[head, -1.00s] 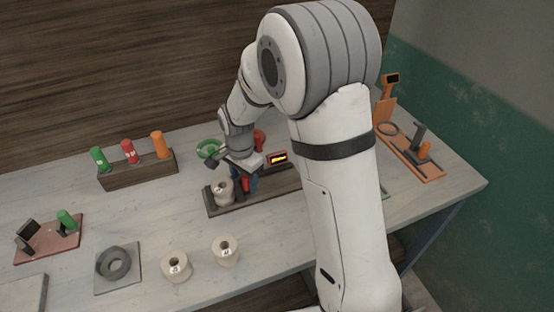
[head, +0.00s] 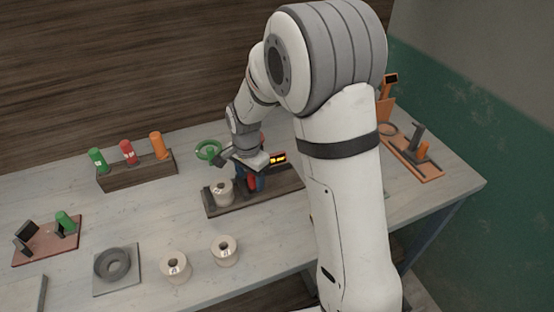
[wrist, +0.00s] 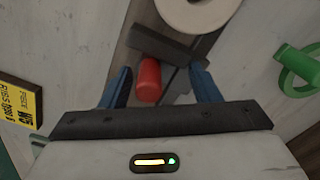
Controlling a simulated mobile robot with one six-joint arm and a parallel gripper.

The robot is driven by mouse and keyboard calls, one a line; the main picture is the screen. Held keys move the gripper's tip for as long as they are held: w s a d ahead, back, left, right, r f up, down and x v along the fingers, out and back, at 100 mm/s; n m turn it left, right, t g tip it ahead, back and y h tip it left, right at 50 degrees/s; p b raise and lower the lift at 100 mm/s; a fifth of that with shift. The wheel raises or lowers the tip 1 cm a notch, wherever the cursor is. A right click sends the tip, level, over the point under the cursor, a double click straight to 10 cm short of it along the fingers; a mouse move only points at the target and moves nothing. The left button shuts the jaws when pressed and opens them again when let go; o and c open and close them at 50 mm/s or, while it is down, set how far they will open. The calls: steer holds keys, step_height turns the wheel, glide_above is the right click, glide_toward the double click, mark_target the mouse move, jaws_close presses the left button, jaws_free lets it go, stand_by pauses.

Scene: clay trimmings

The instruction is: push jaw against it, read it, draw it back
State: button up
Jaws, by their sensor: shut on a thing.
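My gripper (head: 251,178) is over the dark gauge base (head: 226,207) at the middle of the table. Its blue fingers stand either side of a red handle (wrist: 148,80) and are shut on it. The handle belongs to a dark sliding jaw (wrist: 168,46). A pale clay piece (head: 223,192) with a hole stands on the base to the left of the jaw. It shows at the top of the wrist view (wrist: 195,10), close to the jaw.
Two pale pieces (head: 175,267) (head: 225,250) stand in front. A block (head: 140,172) with green, red and orange cylinders is back left. A green ring (head: 208,150) lies behind the gauge. A grey ring (head: 112,264) is at left, an orange stand (head: 415,160) at right.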

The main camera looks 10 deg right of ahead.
steer(key=shift+o, duration=0.2)
steer(key=shift+s+d+f, duration=0.25)
steer(key=shift+s+d, duration=0.1)
steer(key=shift+d, duration=0.4)
stand_by(0.5)
steer(key=o, duration=1.1)
steer(key=shift+s+r, duration=0.15)
steer(key=shift+o, duration=0.3)
steer(key=shift+r, duration=0.1)
steer(key=shift+r+p, duration=0.45)
steer(key=shift+r, duration=0.2)
step_height(320, 180, up, 6)
steer(key=p, duration=0.3)
steer(key=shift+f+p, duration=0.1)
steer(key=shift+p, duration=0.3)
steer(key=shift+w, duration=0.2)
